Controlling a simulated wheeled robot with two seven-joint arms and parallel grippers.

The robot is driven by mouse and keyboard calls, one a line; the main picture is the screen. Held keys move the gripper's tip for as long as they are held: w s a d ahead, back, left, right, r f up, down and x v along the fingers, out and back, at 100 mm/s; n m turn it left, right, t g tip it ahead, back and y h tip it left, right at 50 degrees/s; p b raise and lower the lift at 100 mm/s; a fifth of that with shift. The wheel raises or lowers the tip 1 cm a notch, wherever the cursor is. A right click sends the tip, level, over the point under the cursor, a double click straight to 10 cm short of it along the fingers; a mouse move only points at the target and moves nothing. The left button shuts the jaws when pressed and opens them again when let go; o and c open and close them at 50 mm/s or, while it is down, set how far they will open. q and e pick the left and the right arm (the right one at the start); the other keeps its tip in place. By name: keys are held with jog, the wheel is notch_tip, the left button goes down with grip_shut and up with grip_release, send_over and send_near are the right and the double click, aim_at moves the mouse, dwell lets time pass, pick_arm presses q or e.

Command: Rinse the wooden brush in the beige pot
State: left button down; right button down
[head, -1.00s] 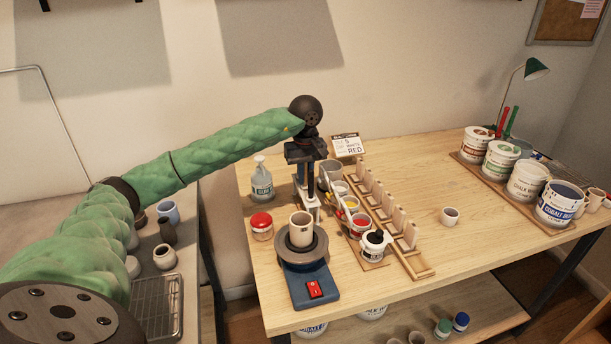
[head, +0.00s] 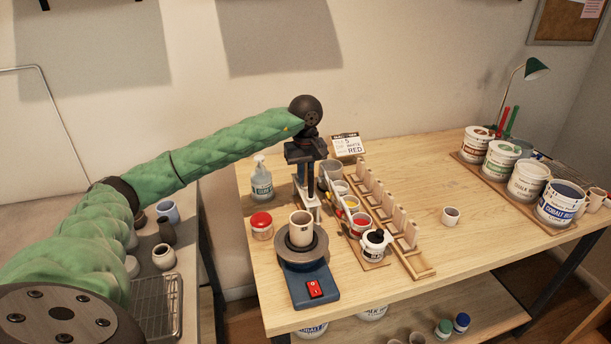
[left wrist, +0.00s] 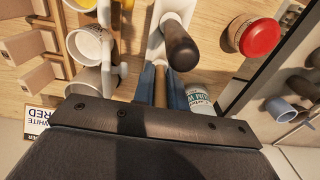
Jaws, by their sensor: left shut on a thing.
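My left gripper (head: 311,190) points down over a white stand (head: 312,206) at the back left of the table. In the left wrist view, its blue fingers (left wrist: 161,92) are shut on a tan wooden handle, which I take for the wooden brush (left wrist: 160,86). The brush's lower end is hidden. A dark-handled tool (left wrist: 181,50) stands beside it in the white stand. A greyish-beige pot (head: 330,170), probably the beige pot, stands just right of the gripper. Its inside is hard to make out. My right gripper is not in view.
A pump bottle (head: 261,180) and a red-lidded jar (head: 262,226) stand to the left. A pottery wheel (head: 303,252) with a cup is in front. Paint cups (head: 361,225) and a wooden rack (head: 412,262) are to the right. The table's right middle is mostly clear.

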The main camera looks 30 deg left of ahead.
pick_arm(q)
jog(key=c, duration=1.3)
grip_release()
jog(key=shift+f, duration=0.1)
jog(key=shift+c, duration=0.2)
jog(key=shift+r+p, duration=1.05)
jog(key=shift+r, duration=2.85)
jog(key=shift+r, duration=0.1)
